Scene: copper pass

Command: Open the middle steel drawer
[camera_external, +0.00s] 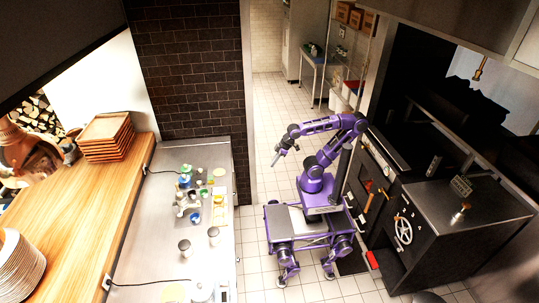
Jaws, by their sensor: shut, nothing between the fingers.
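My gripper (277,158) hangs in the air over the tiled aisle, to the right of the steel counter (167,215) and apart from it. Its fingers are small in this view and look shut and empty. My purple arm reaches up and to the left from my base. I cannot make out the middle steel drawer. The front of the steel counter that faces the aisle is hidden by the steep view, so I cannot tell whether any drawer there is open.
Bottles and small containers (190,200) stand on the steel counter. A dark range with a handwheel (403,231) stands close on the right of my base. Tiled floor (265,95) is clear towards the back. A stack of trays (107,137) sits on the wooden counter (85,205).

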